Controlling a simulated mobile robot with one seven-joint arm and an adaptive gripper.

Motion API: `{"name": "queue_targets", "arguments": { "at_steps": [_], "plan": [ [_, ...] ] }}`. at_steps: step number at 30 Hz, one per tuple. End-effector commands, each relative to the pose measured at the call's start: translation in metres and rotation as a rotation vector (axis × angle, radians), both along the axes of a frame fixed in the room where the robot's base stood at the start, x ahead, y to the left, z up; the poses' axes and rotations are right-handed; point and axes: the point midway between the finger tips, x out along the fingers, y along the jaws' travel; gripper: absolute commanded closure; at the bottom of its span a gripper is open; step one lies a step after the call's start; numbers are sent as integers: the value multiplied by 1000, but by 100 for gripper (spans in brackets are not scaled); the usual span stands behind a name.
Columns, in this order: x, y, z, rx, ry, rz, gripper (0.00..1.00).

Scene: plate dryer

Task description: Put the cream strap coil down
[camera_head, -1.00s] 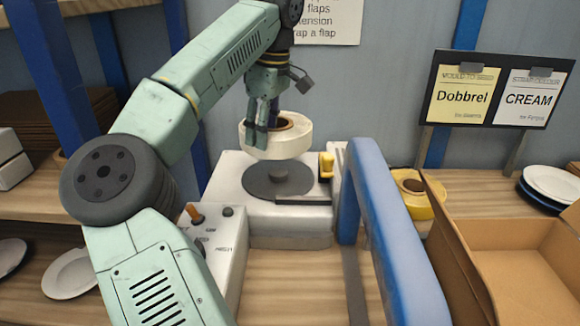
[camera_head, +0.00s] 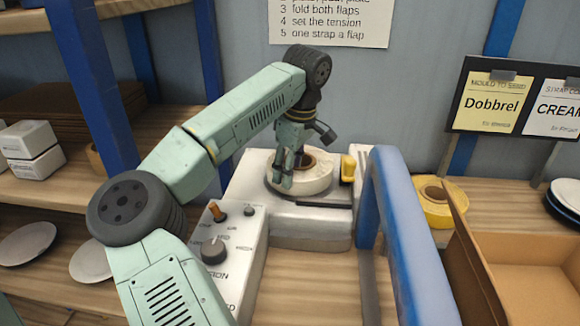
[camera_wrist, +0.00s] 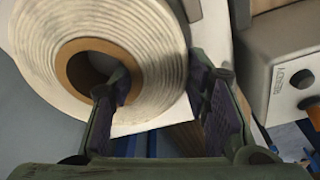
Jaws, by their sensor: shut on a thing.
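The cream strap coil (camera_head: 318,180) is a wide cream ring with a brown core. My gripper (camera_head: 285,172) is shut on its near left side, pointing down. In the wrist view the coil (camera_wrist: 165,35) fills the upper left. There one finger of my gripper (camera_wrist: 160,88) reaches into the core and the other lies outside the rim. The coil is level, at the dark round plate of the white machine (camera_head: 285,226). The plate is mostly hidden under it; I cannot tell whether the coil rests fully on it.
A yellow clip (camera_head: 348,168) stands close right of the coil. A blue frame (camera_head: 400,225) rises in front at the right. A control box with knobs (camera_head: 225,255) is at the near left. A yellow coil (camera_head: 437,205) and an open carton (camera_head: 545,265) are further right.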

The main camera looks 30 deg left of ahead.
Motion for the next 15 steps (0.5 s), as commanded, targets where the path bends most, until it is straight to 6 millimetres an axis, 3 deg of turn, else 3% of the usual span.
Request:
{"name": "queue_targets", "arguments": {
  "at_steps": [7, 8, 15],
  "plan": [
    [0, 0, -2, 1, -2, 0, 100],
    [0, 0, -2, 0, 0, 0, 55],
    [0, 0, -2, 0, 0, 0, 39]
  ]
}}
